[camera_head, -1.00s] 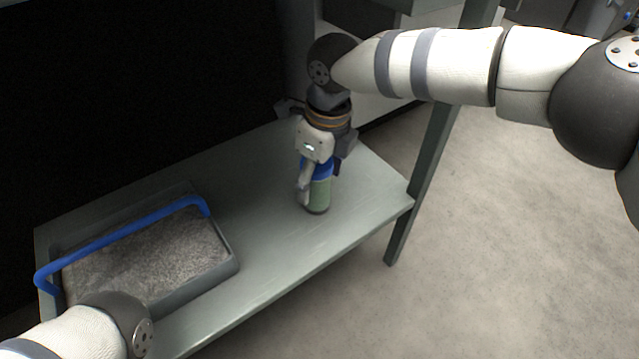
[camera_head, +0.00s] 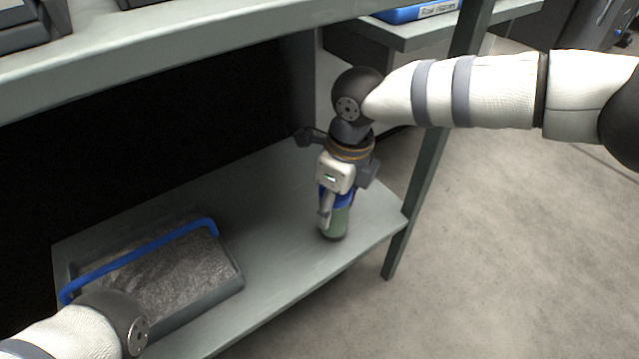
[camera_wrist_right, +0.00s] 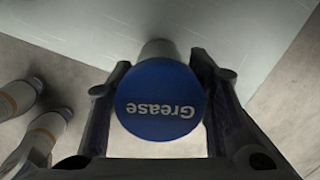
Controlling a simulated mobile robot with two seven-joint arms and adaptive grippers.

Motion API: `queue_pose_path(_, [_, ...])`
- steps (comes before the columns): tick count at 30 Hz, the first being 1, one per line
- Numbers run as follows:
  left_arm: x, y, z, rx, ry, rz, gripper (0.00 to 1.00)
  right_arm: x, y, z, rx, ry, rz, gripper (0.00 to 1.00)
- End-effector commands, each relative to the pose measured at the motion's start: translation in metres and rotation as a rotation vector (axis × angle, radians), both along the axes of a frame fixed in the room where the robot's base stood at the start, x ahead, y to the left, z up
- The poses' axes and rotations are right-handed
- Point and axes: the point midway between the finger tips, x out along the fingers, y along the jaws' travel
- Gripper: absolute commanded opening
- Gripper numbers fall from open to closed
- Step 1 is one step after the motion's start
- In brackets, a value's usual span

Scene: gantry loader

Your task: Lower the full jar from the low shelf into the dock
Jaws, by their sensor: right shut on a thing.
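My right gripper (camera_head: 330,205) comes down from above and is shut on the jar. In the right wrist view the blue lid (camera_wrist_right: 160,98), marked "Grease", sits between the two fingers. How full the jar is does not show. My left gripper is out of view; only part of its arm shows at bottom left. I cannot make out the dock.
A grey tray (camera_head: 225,287) with a blue handle (camera_head: 140,258) and grey contents sits on the low shelf, left of the jar. An upper shelf (camera_head: 180,40) overhangs it. A shelf leg (camera_head: 412,205) stands close right of the jar. A blue bin (camera_head: 415,12) is at the top. Open floor lies right.

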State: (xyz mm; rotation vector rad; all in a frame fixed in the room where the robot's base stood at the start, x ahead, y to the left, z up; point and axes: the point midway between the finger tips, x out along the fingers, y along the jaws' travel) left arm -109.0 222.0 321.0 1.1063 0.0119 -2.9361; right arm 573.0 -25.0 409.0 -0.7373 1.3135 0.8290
Motion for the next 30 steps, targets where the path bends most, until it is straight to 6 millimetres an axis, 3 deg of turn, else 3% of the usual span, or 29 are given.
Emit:
queue_pose_path(1, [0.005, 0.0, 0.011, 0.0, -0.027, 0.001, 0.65, -0.014, -0.01, 0.012, 0.002, -0.003, 0.001, 0.07])
queue_pose_path(6, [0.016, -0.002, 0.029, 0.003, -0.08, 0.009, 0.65, -0.061, -0.044, 0.012, 0.004, -0.003, -0.001, 0.07])
queue_pose_path(12, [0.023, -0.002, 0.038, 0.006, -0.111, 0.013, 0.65, -0.096, -0.07, 0.005, 0.002, -0.003, -0.001, 0.07])
queue_pose_path(17, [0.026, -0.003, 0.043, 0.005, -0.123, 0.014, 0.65, -0.106, -0.076, 0.007, 0.003, -0.002, -0.001, 0.07])
queue_pose_path(30, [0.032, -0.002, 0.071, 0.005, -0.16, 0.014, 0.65, -0.106, -0.076, 0.038, 0.002, -0.002, -0.001, 0.07])
